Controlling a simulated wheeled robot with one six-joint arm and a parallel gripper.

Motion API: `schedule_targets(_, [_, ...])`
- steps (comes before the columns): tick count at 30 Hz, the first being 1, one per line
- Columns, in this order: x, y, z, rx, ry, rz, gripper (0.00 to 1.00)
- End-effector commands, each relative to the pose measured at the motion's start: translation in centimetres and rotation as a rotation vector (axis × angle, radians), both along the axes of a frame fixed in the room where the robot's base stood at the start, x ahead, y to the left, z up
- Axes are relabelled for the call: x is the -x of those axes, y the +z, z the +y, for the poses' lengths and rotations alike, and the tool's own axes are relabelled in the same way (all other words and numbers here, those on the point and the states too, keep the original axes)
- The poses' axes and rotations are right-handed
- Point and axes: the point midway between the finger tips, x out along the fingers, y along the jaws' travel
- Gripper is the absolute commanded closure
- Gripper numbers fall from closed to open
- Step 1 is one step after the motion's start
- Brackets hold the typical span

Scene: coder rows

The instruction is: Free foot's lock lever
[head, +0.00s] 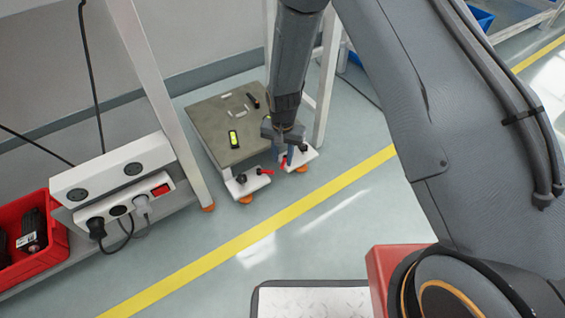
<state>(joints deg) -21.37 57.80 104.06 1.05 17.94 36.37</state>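A low platform (215,112) with a grey-brown top stands on the floor in the head view. Its front side has two white foot brackets with orange feet. The left foot (246,199) carries a black knob and a red lever (265,171). The right foot (285,181) also shows a bit of red (283,163), partly hidden behind my gripper. My gripper (288,157) points down over the platform's front right corner, close to the right foot. Its fingers are small here; I cannot tell their opening or whether they touch the lever.
A black and yellow device (234,139), a black cylinder (253,101) and small metal pieces lie on the platform. White frame legs (160,95) stand around it. A socket box (115,170) and red crate (30,238) are at left. Floor in front is clear.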

Motion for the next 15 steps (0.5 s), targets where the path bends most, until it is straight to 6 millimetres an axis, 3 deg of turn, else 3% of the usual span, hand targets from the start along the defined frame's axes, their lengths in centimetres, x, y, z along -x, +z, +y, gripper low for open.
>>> schedule_targets(4, [-0.1, -1.8, 0.0, 0.000, 0.000, 0.000, 0.72])
schedule_targets(13, [0.0, -2.0, 0.1, -0.001, 0.001, -0.001, 0.72])
schedule_targets(15, [0.0, -2.0, 0.1, 0.000, 0.001, -0.001, 0.84])
